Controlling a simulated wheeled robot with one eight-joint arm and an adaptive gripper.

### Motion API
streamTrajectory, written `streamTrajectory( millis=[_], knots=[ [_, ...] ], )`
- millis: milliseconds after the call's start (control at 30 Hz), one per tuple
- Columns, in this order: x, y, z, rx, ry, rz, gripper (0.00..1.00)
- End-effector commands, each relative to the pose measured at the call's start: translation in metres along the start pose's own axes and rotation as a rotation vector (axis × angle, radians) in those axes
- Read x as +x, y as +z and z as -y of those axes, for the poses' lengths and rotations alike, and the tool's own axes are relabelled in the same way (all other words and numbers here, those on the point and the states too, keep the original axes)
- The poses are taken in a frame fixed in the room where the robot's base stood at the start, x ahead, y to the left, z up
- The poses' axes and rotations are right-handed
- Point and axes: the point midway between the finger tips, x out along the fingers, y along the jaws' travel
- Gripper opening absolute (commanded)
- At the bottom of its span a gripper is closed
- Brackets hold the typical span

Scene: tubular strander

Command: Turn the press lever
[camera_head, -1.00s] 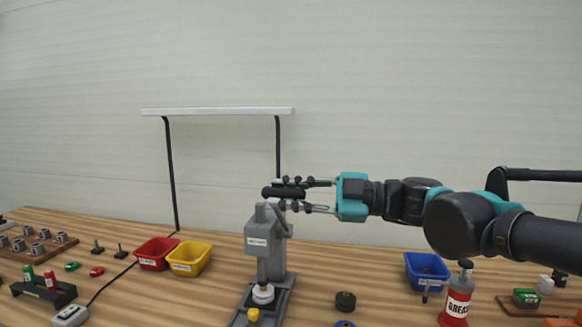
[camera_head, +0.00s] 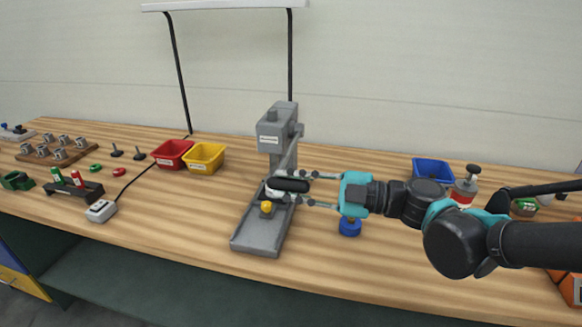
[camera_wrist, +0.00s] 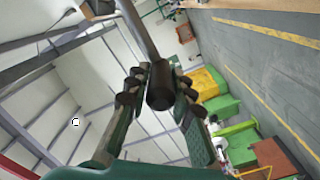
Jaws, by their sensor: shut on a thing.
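The grey arbor press (camera_head: 274,130) stands upright on the wooden bench, on a flat grey base (camera_head: 258,238). Its lever runs from the press's right side down to a black handle (camera_head: 290,184), which is low, just above the base. My gripper (camera_head: 307,188) comes from the right and is shut on this handle. In the wrist view the dark handle (camera_wrist: 160,88) sits between the two finger pads. A yellow knob (camera_head: 266,207) shows on the base near the handle. The handle and fingers partly hide the white piece under the ram.
Red (camera_head: 172,153) and yellow (camera_head: 204,157) bins stand left of the press. A blue bin (camera_head: 433,171) and grease bottle (camera_head: 466,187) are behind my arm at right. A blue-based part (camera_head: 350,227) lies below my wrist.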

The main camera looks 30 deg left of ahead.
Motion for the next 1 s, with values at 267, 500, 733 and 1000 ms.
streamTrajectory(
  millis=[267, 500, 733, 1000],
  knots=[
    [0.000, 0.009, 0.012, -0.054, -0.004, 0.000, 0.00],
    [-0.001, 0.010, 0.014, -0.062, -0.006, 0.001, 0.00],
    [-0.001, 0.009, 0.015, -0.061, -0.007, 0.000, 0.26],
    [0.000, 0.009, 0.013, -0.060, -0.004, 0.000, 0.43]
  ],
)
